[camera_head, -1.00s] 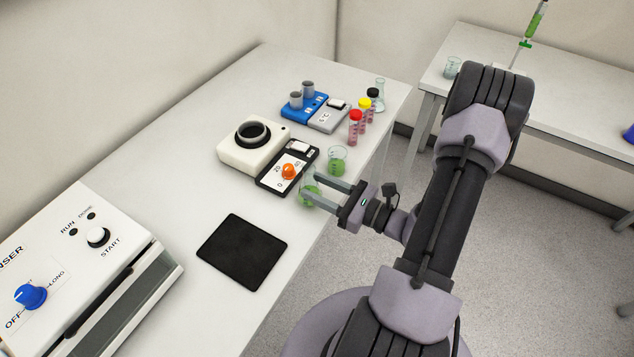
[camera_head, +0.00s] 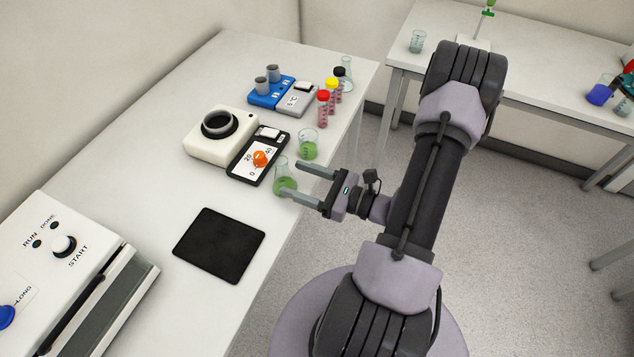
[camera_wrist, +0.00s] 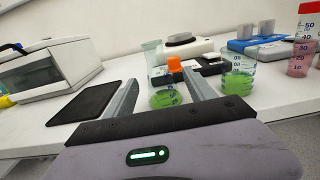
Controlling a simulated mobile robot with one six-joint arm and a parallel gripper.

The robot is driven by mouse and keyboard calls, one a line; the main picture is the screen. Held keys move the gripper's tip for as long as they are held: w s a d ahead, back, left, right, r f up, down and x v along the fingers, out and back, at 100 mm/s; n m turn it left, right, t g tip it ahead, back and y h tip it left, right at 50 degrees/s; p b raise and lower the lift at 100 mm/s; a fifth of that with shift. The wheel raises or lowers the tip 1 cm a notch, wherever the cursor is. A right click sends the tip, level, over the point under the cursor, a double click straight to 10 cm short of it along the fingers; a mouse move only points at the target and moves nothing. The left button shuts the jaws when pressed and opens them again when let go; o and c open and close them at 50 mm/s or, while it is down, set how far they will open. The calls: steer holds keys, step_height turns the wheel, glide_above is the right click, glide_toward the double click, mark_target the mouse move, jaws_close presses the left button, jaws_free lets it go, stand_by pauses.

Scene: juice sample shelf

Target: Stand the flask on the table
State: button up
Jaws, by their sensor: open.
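The flask (camera_head: 284,181) is a clear conical glass with green liquid in its bottom. It stands upright on the table (camera_head: 205,300), close to its right edge. In the wrist view the flask (camera_wrist: 160,72) shows beyond and between my two fingers. My gripper (camera_head: 292,180) is open and empty, to the right of the flask, with its fingertips close to the glass. In the wrist view my gripper (camera_wrist: 160,84) has its fingers spread on either side of the flask's outline. I cannot tell whether a fingertip touches it.
A beaker of green liquid (camera_head: 308,148) stands close behind the flask. A black scale with an orange item (camera_head: 260,159), a white device (camera_head: 205,148) and capped tubes (camera_head: 323,112) are farther back. A black mat (camera_head: 219,245) lies in front, bare. A second table (camera_head: 560,105) stands behind right.

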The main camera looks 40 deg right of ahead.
steer(key=p+v, duration=0.2)
steer(key=v, duration=0.8)
steer(key=a+r+n+g+h+b, duration=0.1)
steer(key=a+r+n+g+h, duration=0.1)
steer(key=a+r+n+g, duration=0.3)
steer(key=a+r+n+g+h+b, duration=0.1)
steer(key=a+r+n+g, duration=0.4)
steer(key=a+r+n, duration=0.9)
steer(key=a+n+h, duration=0.1)
steer(key=a+n, duration=0.4)
steer(key=n, duration=0.3)
steer(key=shift+s+r+g+h, duration=0.25)
steer(key=shift+g+h, duration=0.15)
steer(key=shift+a, duration=0.15)
